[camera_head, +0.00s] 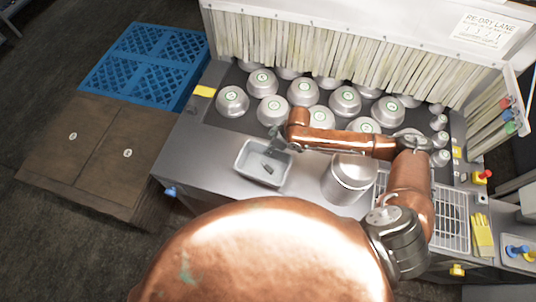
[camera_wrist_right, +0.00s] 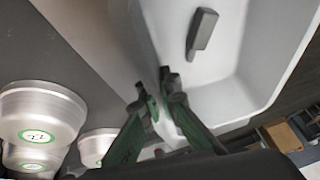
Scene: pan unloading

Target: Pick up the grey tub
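The grey tub (camera_head: 243,171) is a pale open box at the front left of the steel bench, with a small dark block (camera_head: 268,168) inside. My right gripper (camera_head: 276,132) comes down at its far edge. In the right wrist view the tub (camera_wrist_right: 245,85) fills the upper right, with the dark block (camera_wrist_right: 201,32) on its floor. The right gripper's fingertips (camera_wrist_right: 156,88) are close together on either side of the tub's near wall, seemingly pinching it. I cannot tell whether the tub rests on the bench or is slightly raised. My left gripper is out of view.
Several metal pans (camera_head: 232,101) with green labels stand behind the tub, before a strip curtain (camera_head: 300,48). A large metal pot (camera_head: 346,182) stands to its right under my arm. Wooden boxes (camera_head: 95,150) and a blue pallet (camera_head: 150,62) lie left of the bench.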

